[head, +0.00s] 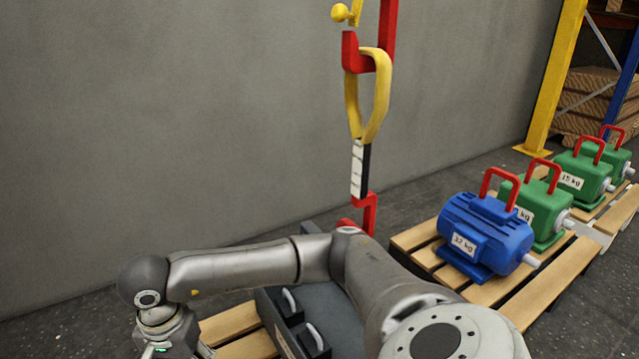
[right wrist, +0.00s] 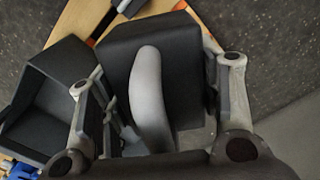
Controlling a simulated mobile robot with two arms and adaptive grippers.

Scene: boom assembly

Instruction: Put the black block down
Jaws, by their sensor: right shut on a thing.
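The black block (right wrist: 185,65) fills the middle of the right wrist view, with a curved grey handle (right wrist: 148,95) on its face. My right gripper (right wrist: 156,76) has one finger on each side of this handle and is shut on the block. How its pads touch the handle is partly hidden. In the head view only my right wrist shows, cut off at the bottom left edge, and the held block is not seen there. My left gripper is in neither view.
A dark tray (head: 270,309) with black blocks with pale handles (head: 314,337) stands on a wooden pallet (head: 236,321). A yellow sling (head: 379,105) hangs from a red hook (head: 361,58). A blue motor (head: 487,232) and green motors (head: 545,207) stand on pallets at right.

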